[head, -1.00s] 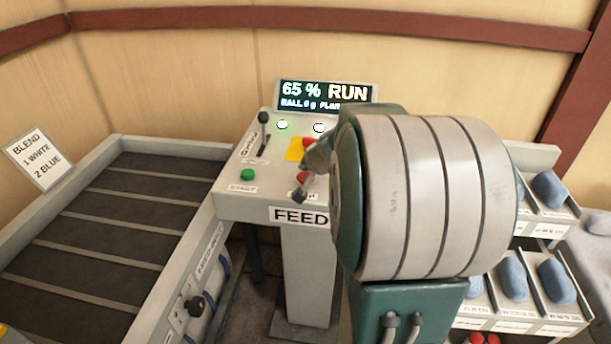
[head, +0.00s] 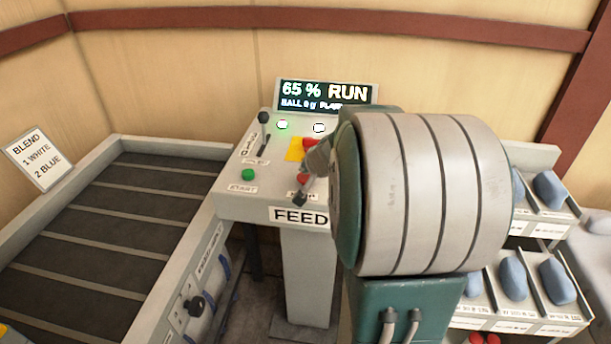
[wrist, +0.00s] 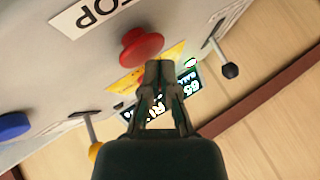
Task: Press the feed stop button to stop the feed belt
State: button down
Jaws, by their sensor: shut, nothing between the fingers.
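The feed stop button is a red mushroom button (head: 303,179) on the grey FEED console, partly hidden by my gripper in the head view. In the wrist view the red button (wrist: 142,45) stands beside a STOP label (wrist: 95,12). My gripper (wrist: 160,68) is shut and empty, its fingertips close to the button's edge in the picture; I cannot tell whether they touch. In the head view my gripper (head: 300,200) is over the console's front. The display (head: 325,93) reads 65 % RUN. The slatted feed belt (head: 110,225) lies at left.
A green START button (head: 248,174) and a black-knobbed lever (head: 263,130) are on the console's left. Another red button (head: 310,142) sits by a yellow plate (head: 295,149). The wrist view shows a blue button (wrist: 14,125) and a yellow-knobbed lever (wrist: 95,152). Bins stand at right.

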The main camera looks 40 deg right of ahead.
aim_at(305, 177)
jog(key=shift+f, duration=0.55)
dwell(0.4)
jog(key=shift+r, duration=0.95)
jog(key=shift+r, duration=2.55)
jog(key=shift+a, duration=0.1)
